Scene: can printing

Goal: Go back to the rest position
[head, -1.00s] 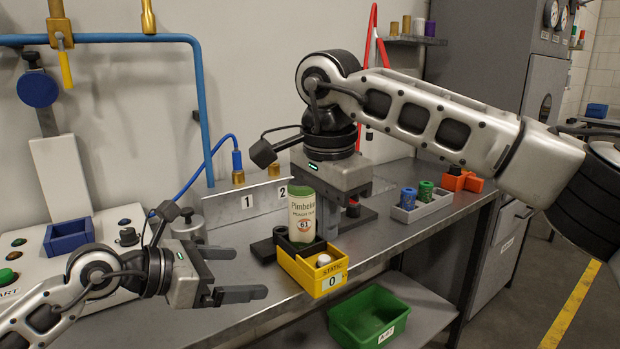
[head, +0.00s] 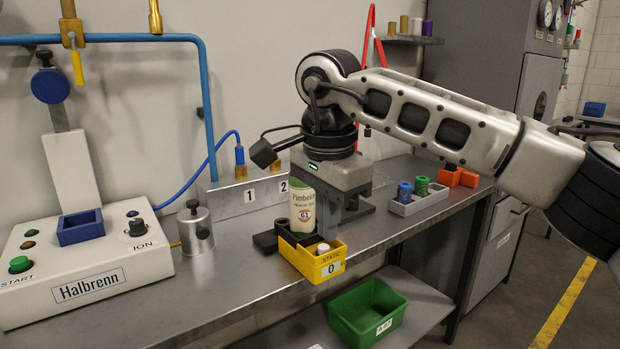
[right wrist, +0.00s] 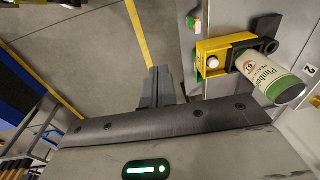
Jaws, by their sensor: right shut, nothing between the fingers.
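My right gripper (head: 341,220) hangs fingers down beside a cream-and-green printed can (head: 303,208), to its right in the head view. Its fingers are together and empty; they also show in the right wrist view (right wrist: 160,88). The can stands upright in a black holder (head: 265,241) behind a yellow box (head: 316,266) marked STATIC and 0. In the right wrist view the can (right wrist: 265,75) is to the right of the fingers and apart from them. My left gripper is out of view.
A white control box (head: 150,262) with a blue tray (head: 80,227) is at left. A grey pot (head: 195,232) stands beside it. A grey rack with coloured cylinders (head: 420,200) and an orange holder (head: 462,177) are at right. A green bin (head: 368,312) sits below. The front bench is clear.

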